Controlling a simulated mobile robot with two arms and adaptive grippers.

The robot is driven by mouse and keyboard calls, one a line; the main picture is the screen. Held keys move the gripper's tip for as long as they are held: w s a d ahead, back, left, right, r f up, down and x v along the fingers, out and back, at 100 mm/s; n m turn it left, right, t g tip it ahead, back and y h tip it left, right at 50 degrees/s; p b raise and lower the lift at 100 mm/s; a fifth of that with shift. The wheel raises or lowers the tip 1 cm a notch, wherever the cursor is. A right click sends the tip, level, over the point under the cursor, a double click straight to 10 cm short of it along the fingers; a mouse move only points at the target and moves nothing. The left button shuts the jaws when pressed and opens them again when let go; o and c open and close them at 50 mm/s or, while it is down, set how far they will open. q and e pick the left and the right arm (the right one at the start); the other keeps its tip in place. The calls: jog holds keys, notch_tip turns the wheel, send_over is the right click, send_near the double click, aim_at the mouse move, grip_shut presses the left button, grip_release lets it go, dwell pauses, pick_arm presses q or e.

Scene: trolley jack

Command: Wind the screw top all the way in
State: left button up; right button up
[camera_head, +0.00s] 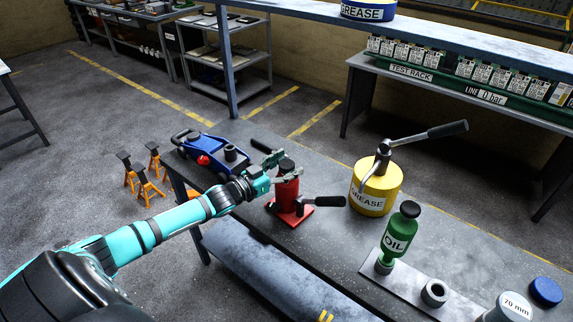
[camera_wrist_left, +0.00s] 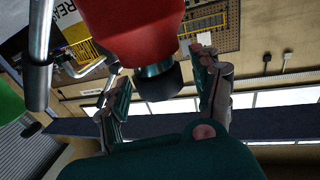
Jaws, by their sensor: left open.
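The red bottle jack (camera_head: 288,192) stands upright on the grey bench, its black screw top (camera_head: 287,164) at the upper end. A black-gripped handle (camera_head: 322,201) sticks out to the right near its base. My left gripper (camera_head: 277,169) is open at the top of the jack, one finger on either side of the screw top. In the left wrist view the dark screw top (camera_wrist_left: 160,83) lies between the open fingers of my left gripper (camera_wrist_left: 162,95), with gaps visible on both sides. The red body (camera_wrist_left: 130,30) fills the top there. My right gripper is not in view.
A blue trolley jack (camera_head: 210,150) sits at the bench's left end. A yellow grease drum (camera_head: 375,188) with a lever pump stands right of the red jack. A green oil bottle (camera_head: 400,235) is on a plate in front. Orange stands (camera_head: 148,188) are on the floor.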

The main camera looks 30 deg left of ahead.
pick_arm(q)
jog(key=c, duration=1.2)
jog(key=m+g+h+b, duration=0.1)
jog(key=h+b, duration=0.1)
jog(key=m+h+b, duration=0.2)
jog(key=b, duration=0.1)
jog(key=shift+w+a+f+g, duration=0.1)
jog(key=shift+w+f+g, duration=0.1)
jog(key=shift+g, duration=0.2)
jog(key=shift+s+r+m+g+h+b, duration=0.1)
jog(key=shift+m+g+h+b, duration=0.7)
jog(key=shift+h+b, duration=0.45)
jog(key=shift+r+m+g+h+b, duration=0.1)
jog(key=shift+m+g+h+b, duration=0.35)
jog(key=shift+m+g+h, duration=0.2)
jog(key=o, duration=1.2)
